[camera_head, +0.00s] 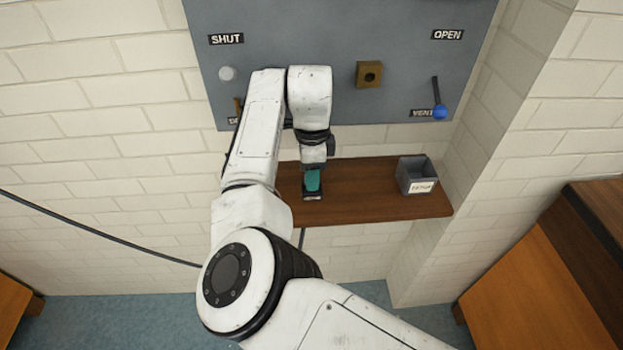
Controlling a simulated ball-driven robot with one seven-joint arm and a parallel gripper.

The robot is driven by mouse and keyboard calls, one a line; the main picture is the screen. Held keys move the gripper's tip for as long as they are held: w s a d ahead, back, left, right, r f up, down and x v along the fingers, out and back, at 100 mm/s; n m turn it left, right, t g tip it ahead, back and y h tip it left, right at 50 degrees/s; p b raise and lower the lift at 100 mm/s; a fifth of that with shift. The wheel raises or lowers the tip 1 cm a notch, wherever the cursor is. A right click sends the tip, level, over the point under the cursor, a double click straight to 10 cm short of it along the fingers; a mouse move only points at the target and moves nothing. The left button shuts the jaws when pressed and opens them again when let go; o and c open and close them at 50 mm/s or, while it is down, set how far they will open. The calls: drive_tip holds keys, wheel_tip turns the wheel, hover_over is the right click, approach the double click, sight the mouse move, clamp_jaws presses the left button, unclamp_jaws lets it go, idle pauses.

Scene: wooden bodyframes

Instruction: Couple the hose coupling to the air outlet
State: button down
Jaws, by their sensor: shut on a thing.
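My gripper (313,188) points down at the front part of the wooden shelf, with a teal part and a dark part at its tip. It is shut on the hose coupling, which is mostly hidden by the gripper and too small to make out. A square brass fitting with a dark round hole, which looks like the air outlet (369,74), is on the grey panel. It is above and to the right of my gripper, well apart from it.
The shelf (365,205) carries a grey labelled bin (416,176) at its right end. The panel (330,30) has a blue-knobbed lever (438,106) and a pale round knob (227,73). A dark hose (100,235) runs at left. My arm hides the panel's lower left.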

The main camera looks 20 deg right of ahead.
drive_tip(key=shift+r+p, duration=0.55)
drive_tip(key=shift+r, duration=0.05)
idle(0.3)
drive_tip(key=shift+r+p, duration=1.1)
drive_tip(key=shift+r, duration=0.2)
drive_tip(key=shift+s+f, duration=0.1)
